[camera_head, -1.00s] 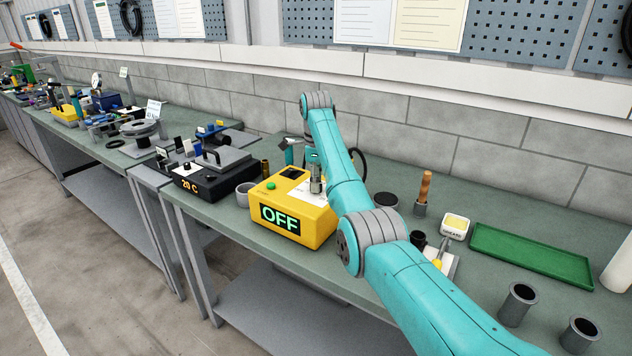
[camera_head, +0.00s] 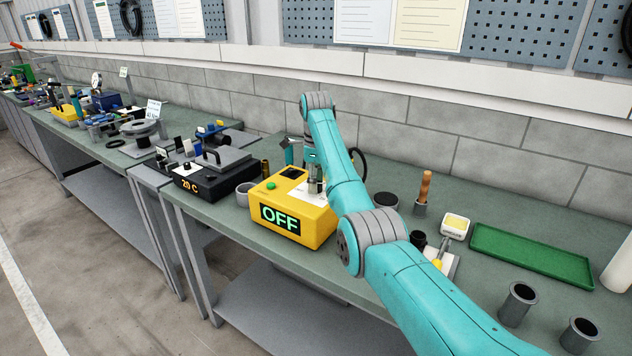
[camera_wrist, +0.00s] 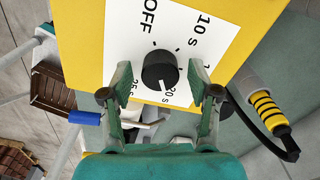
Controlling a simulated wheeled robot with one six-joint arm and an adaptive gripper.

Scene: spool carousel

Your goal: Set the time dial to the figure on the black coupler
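The time dial is a black knob (camera_wrist: 160,70) on a white scale (camera_wrist: 200,45) on top of the yellow box (camera_head: 315,228). The scale reads OFF, 10 s, a partly hidden figure, 20 s and 25 s. A small pale mark on the knob seems to face the 20 s side, while the box's display (camera_head: 280,219) reads OFF. My gripper (camera_wrist: 160,88) is open, one finger on each side of the knob; I cannot tell if either touches it. In the head view my gripper (camera_head: 314,180) is over the box. A black cylinder (camera_head: 418,239), perhaps the coupler, stands right of my arm; no figure is legible.
A green button (camera_head: 271,185) is on the box. A heater reading 20 C (camera_head: 192,184) and a grey cup (camera_head: 245,194) stand left. A green tray (camera_head: 532,255), a wooden-handled tool (camera_head: 425,186) and grey cylinders (camera_head: 518,304) are right. A yellow-banded cable plug (camera_wrist: 268,110) is beside the box.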

